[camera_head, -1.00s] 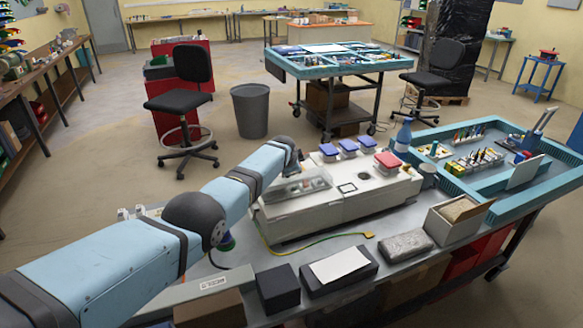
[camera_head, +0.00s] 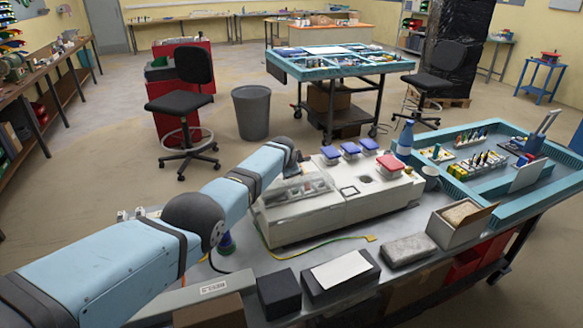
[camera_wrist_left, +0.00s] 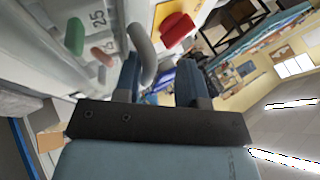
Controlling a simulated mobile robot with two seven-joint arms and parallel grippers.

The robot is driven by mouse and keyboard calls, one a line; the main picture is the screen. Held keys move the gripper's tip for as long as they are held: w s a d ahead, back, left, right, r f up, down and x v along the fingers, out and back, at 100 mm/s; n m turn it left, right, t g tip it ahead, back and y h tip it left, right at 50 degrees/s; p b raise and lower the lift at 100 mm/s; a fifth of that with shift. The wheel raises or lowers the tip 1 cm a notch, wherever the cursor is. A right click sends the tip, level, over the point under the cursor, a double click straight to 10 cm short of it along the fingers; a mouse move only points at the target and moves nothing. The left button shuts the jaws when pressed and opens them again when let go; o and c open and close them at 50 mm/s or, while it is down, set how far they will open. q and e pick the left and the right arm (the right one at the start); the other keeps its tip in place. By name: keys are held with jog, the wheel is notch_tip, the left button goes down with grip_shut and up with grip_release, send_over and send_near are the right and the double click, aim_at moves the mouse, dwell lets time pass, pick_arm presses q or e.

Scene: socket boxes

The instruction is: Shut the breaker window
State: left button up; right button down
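The long white socket box (camera_head: 345,203) stands on the grey bench. The clear breaker window (camera_head: 292,191) is at its left end, with breakers dimly visible there; I cannot tell how far it stands open. My left arm reaches over to this end in the head view, and its gripper (camera_head: 292,155) is largely hidden there. In the left wrist view the left gripper (camera_wrist_left: 159,82) has its two fingers apart. A curved grey piece (camera_wrist_left: 142,54) lies by the left finger, and I cannot tell whether they touch. My right gripper is not in view.
Blue lids (camera_head: 348,149) and a red lid (camera_head: 390,163) top the box's back. A blue bottle (camera_head: 404,141) stands to its right. A yellow-green cable (camera_head: 320,241), black boxes (camera_head: 279,292) and an open carton (camera_head: 461,222) lie in front.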

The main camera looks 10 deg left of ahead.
aim_at(290, 181)
pick_arm(q)
jog(key=shift+s+d+f, duration=0.1)
jog(key=shift+f, duration=0.05)
jog(key=p+v, duration=0.3)
jog(key=p, duration=0.1)
jog(key=shift+r+p, duration=0.3)
jog(key=shift+p, duration=0.1)
jog(key=shift+s+r, duration=0.15)
jog(key=shift+s, duration=0.1)
jog(key=v, duration=1)
jog(key=shift+w, duration=0.1)
